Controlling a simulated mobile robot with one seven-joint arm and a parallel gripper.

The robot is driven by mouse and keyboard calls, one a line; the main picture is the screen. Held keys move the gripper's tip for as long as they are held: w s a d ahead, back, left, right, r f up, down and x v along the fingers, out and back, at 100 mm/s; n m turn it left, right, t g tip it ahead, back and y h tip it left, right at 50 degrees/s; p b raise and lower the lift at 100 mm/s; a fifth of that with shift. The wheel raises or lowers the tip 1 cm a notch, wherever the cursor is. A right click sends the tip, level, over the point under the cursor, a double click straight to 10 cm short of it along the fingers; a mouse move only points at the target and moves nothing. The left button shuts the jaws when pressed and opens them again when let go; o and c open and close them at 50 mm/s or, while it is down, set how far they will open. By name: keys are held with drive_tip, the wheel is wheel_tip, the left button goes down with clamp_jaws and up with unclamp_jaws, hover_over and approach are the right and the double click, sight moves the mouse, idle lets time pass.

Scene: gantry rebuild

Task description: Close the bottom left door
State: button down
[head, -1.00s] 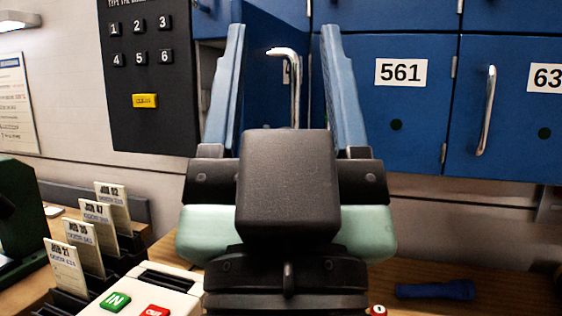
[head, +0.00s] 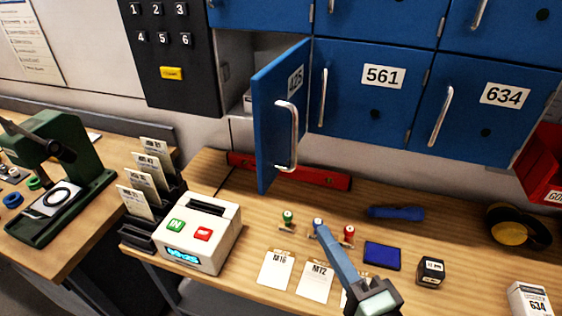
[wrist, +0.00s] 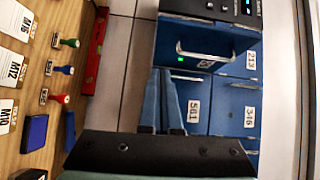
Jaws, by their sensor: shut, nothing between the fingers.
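Doors 561 (head: 372,100) and 634 (head: 485,110) are shut. A black keypad panel (head: 168,60) is left of the opening. Below, a red level (head: 318,178), time clock (head: 190,232), stamps and a blue flashlight (head: 396,213) rest on the bench.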

drive_tip(key=p, duration=0.5)
approach(272, 179)
drive_tip(key=w, duration=0.5)
drive_tip(key=shift+w+a+p, duration=0.3)
drive_tip(key=shift+a+p, duration=0.15)
drive_tip(key=shift+a, duration=0.6)
drive_tip(key=shift+a+m, duration=0.15)
drive_tip(key=shift+m, duration=0.15)
